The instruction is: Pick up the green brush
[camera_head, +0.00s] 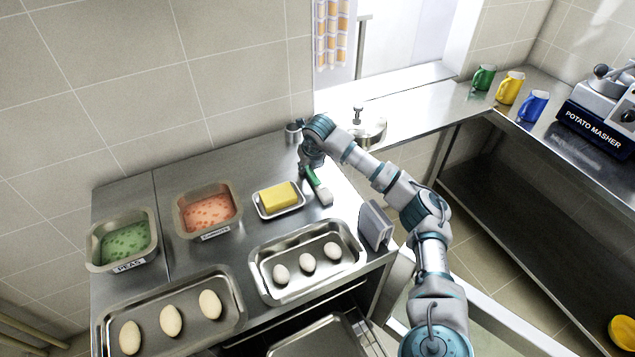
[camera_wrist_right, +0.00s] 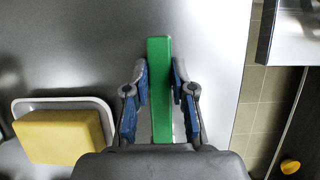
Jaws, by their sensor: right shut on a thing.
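The green brush (camera_head: 314,180) is near the back right of the steel counter, with its green handle toward my right gripper and its pale bristle end toward the front. My right gripper (camera_head: 307,168) reaches down to it from above. In the right wrist view the green handle (camera_wrist_right: 159,85) stands between the two blue-padded fingers (camera_wrist_right: 159,95), which are closed around it. The lower end of the brush is hidden behind my gripper in that view. I cannot tell whether the brush is clear of the counter. My left gripper is not in view.
A yellow block on a white dish (camera_head: 265,213) sits just left of the brush. Trays of peas (camera_head: 155,262) and orange food (camera_head: 178,222), and two trays of pale oval pieces, fill the counter. Mugs and a potato masher are at right.

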